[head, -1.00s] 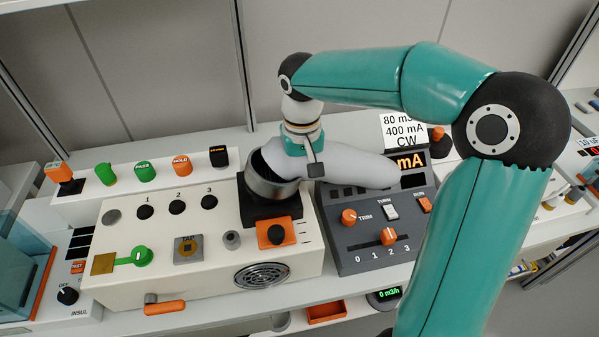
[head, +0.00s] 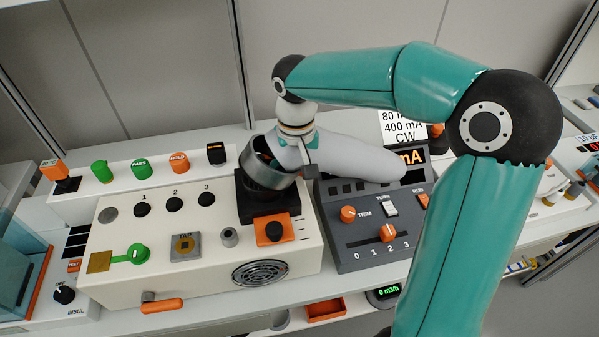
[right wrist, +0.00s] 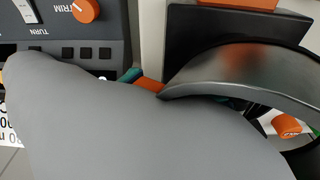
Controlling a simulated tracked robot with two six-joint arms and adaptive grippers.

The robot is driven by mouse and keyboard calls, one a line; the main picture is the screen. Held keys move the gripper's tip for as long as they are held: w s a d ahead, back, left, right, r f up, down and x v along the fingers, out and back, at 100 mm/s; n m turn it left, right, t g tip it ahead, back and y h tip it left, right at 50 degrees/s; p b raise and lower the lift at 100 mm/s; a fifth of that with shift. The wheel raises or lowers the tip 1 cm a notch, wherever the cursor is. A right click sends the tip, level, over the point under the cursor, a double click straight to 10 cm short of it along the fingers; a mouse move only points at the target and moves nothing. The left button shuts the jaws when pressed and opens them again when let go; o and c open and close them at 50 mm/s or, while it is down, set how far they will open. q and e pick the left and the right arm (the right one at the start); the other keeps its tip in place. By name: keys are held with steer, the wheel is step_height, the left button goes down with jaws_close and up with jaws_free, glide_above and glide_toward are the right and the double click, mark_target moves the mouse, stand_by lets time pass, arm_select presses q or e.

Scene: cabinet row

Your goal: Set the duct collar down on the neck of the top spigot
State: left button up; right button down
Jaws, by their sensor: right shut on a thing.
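The duct collar (head: 267,174) is a short, wide metal ring with a dark inside. In the head view it is tilted just above the black block of the top spigot (head: 266,204), on the cream unit. The collar hides the spigot's neck, and I cannot tell whether they touch. My right gripper (head: 287,162) is shut on the collar's right side; its fingertips are mostly hidden. In the right wrist view the collar (right wrist: 245,75) arcs across the right, in front of the black block (right wrist: 200,45). My left gripper is not in view.
A row of coloured knobs lies behind left.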

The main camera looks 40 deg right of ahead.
steer(key=shift+a+f+b, duration=0.25)
steer(key=shift+f+b, duration=0.05)
steer(key=shift+f, duration=0.25)
stand_by(0.4)
steer(key=c, duration=0.5)
jaws_free()
steer(key=shift+w, duration=0.15)
steer(key=shift+c, duration=0.2)
steer(key=shift+o, duration=1.3)
steer(key=shift+w+a, duration=0.15)
steer(key=shift+a, duration=0.05)
steer(key=shift+o, duration=1.4)
steer(key=shift+d, duration=0.15)
step_height(320, 180, up, 8)
steer(key=shift+f, duration=0.2)
steer(key=shift+r, duration=0.25)
